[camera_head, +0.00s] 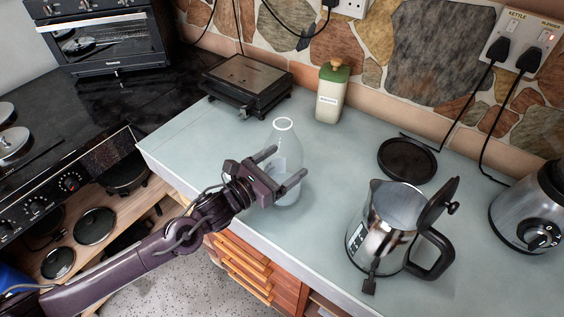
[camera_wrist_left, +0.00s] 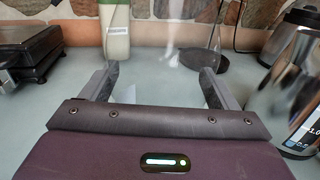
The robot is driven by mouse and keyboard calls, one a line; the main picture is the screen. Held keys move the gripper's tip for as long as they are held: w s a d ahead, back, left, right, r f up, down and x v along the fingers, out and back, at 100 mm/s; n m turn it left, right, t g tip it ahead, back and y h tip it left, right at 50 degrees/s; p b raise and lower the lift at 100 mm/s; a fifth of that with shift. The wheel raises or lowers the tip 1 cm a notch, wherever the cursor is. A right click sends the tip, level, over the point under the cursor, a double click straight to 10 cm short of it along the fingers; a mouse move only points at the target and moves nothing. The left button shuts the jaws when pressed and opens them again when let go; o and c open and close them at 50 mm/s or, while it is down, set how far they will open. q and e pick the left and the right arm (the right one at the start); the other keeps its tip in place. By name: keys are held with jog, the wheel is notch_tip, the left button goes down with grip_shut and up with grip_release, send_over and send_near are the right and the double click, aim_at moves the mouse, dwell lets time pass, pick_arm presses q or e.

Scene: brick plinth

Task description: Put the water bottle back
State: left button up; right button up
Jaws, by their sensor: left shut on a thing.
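The water bottle (camera_head: 284,142) is clear glass with a wide white-rimmed mouth, and it is upright over the worktop near its front edge. My left gripper (camera_head: 288,163) reaches in from the left and is shut on the bottle's body, one finger on each side. In the left wrist view the transparent bottle (camera_wrist_left: 163,58) shows faintly between the fingers of the left gripper (camera_wrist_left: 160,74). I cannot tell whether its base touches the worktop. My right gripper is in neither view.
An open steel kettle (camera_head: 385,225) stands to the right, with a round black base (camera_head: 407,159) behind it. A green-topped container (camera_head: 331,92) and a black scale-like appliance (camera_head: 246,82) stand behind the bottle. A blender (camera_head: 532,205) is far right. Worktop between bottle and kettle is clear.

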pick_arm(q)
jog(key=o, duration=1.4)
jog(key=shift+f, duration=0.1)
jog(key=shift+o, duration=0.2)
jog(key=b+v, duration=0.3)
jog(key=v, duration=0.9)
